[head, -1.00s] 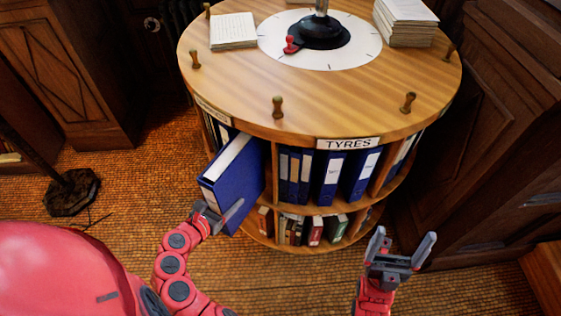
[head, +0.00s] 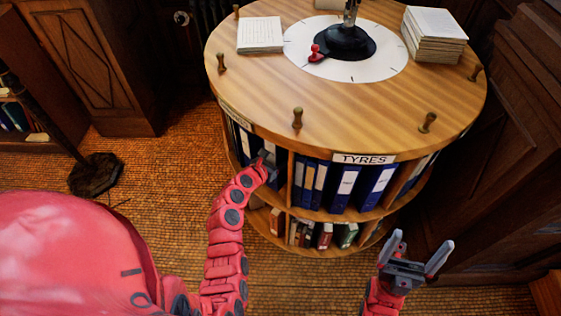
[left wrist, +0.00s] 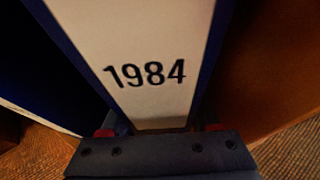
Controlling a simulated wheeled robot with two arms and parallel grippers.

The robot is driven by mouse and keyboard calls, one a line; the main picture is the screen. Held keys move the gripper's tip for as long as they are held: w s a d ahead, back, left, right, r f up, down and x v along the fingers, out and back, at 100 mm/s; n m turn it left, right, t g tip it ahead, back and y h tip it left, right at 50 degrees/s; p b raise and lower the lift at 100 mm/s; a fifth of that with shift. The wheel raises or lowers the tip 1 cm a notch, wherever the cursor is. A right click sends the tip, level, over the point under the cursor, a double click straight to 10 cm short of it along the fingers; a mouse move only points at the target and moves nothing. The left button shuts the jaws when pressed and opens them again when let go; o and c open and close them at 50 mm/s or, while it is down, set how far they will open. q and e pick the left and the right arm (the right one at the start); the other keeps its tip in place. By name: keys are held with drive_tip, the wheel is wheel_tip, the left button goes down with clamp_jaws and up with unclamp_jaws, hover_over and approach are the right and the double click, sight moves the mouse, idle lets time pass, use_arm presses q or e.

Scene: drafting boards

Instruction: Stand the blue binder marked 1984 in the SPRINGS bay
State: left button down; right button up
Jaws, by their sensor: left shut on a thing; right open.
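The blue binder marked 1984 (left wrist: 148,75) fills the middle of the left wrist view, its pale spine label facing me. My left gripper (head: 268,165) is shut on it at the open front of the bay left of the TYRES bay. In the head view my arm and hand hide most of the binder; I cannot see how deep it sits. The label over that bay (head: 235,114) is too oblique to read, so I cannot tell whether it says SPRINGS. My right gripper (head: 420,250) is open and empty, in front of the round stand.
The round wooden stand (head: 255,85) has two shelf levels with upright dividers. The TYRES sign (head: 364,159) is above several blue binders (head: 344,188); smaller books (head: 325,235) stand below. Wooden pegs rise near the top's rim. A dark panelled cabinet is close on the right.

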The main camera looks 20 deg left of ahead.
use_arm(q)
drive_tip(key=shift+f+b, duration=0.4)
drive_tip(key=shift+f, duration=1.35)
drive_tip(key=shift+f, duration=0.15)
drive_tip(key=shift+c, duration=0.6)
unclamp_jaws()
